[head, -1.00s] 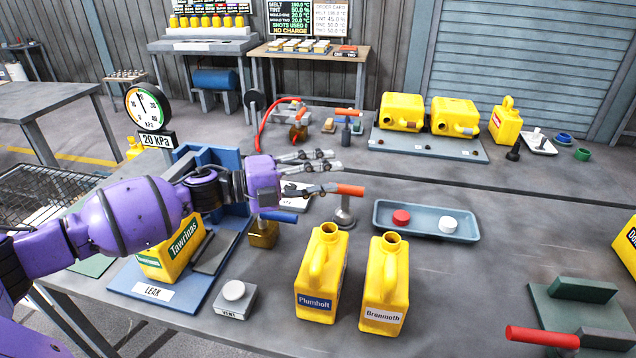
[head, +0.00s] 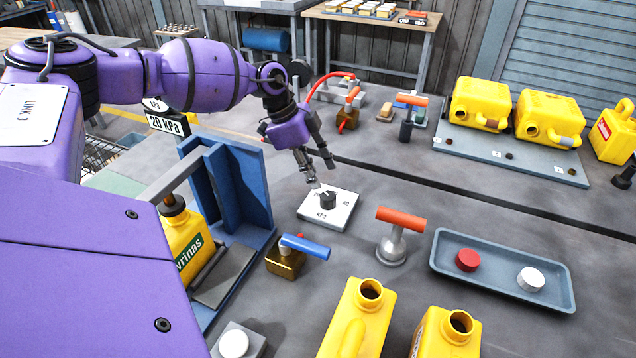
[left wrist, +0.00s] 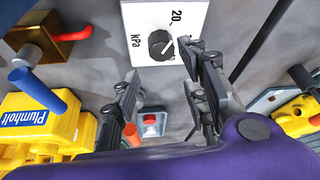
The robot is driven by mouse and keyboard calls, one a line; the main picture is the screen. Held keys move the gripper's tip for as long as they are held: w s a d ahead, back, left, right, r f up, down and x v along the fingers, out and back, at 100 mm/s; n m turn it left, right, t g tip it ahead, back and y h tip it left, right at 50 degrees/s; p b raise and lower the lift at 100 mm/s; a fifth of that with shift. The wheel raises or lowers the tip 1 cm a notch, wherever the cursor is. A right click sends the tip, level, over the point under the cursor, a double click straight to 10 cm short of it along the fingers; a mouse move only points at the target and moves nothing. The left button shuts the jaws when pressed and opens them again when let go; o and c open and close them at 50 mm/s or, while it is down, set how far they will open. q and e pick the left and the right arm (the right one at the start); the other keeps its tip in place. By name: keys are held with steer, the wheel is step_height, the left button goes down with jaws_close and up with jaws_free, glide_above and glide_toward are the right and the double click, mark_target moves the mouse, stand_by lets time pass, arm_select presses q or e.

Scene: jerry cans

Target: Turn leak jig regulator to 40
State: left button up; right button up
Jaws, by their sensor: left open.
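The regulator is a white plate (head: 312,214) marked kPa with a round black knob (head: 328,201) on the bench, right of the blue leak jig (head: 240,185). My left gripper (head: 322,175) is open and empty, just above and behind the knob in the head view. Its fingers (left wrist: 162,65) also show in the left wrist view, with the knob just beyond their tips. The gauge is mostly hidden behind my left arm; its 20 kPa sign (head: 167,124) shows. My right gripper is out of view.
A brass valve with a blue handle (head: 305,246) and a grey post with an orange handle (head: 402,219) stand near the regulator. A tray (head: 497,285) holds red and white caps. Yellow cans stand in front (head: 350,320) and in the jig (head: 186,240).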

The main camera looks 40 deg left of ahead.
mark_target(327, 197)
arm_select(q)
steer(key=shift+n, duration=0.3)
steer(key=x, duration=0.7)
steer(key=shift+s+a+f, duration=0.15)
steer(key=shift+s+f, duration=0.05)
steer(key=shift+f, duration=0.1)
steer(key=shift+f, duration=0.1)
steer(key=c, duration=1)
